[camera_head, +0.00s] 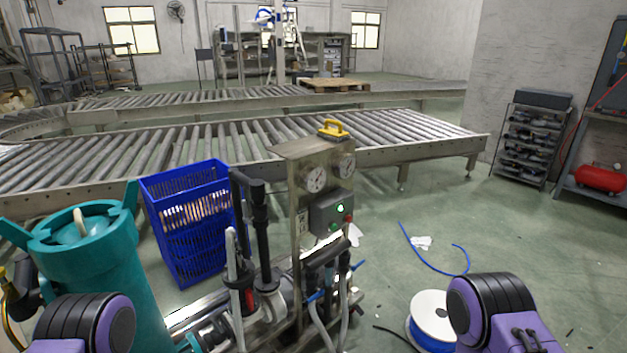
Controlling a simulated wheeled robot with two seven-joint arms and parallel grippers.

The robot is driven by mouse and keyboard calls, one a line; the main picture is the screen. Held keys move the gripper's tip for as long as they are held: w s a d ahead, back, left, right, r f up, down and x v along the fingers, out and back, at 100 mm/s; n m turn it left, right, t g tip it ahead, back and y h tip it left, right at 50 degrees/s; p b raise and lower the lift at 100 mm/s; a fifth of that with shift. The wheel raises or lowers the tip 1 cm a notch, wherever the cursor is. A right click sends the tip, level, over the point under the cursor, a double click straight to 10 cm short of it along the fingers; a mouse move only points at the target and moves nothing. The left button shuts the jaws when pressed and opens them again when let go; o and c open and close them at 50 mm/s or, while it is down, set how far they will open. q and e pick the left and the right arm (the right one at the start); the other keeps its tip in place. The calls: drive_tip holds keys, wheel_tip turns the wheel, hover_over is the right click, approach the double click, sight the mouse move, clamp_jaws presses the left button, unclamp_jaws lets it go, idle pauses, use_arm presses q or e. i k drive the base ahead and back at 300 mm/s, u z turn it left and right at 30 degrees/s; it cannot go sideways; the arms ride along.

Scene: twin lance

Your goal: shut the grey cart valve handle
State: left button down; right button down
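A grey metal cart (297,240) stands in front of me, with two round gauges (314,178) on its upright panel. A control box (331,212) with a lit green light is on the panel. Two upright lances stand at the cart's left side, one with a black grip (258,215) and one with a grey tube (231,262). Black fittings and grey hoses (318,318) hang at its front. I cannot make out which part is the grey valve handle or how it is turned. Only purple and black links of my arms show at the bottom corners; both grippers are out of view.
A teal vessel (93,262) and a blue crate (190,215) stand left of the cart. A white and blue spool (432,318) and a loose blue hose (428,263) lie on the floor to the right. Roller conveyors (200,150) cross behind. Floor is fairly open at right.

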sight(246, 218)
drive_tip(key=z, duration=0.15)
drive_tip(key=i, duration=0.95)
drive_tip(key=z, duration=0.25)
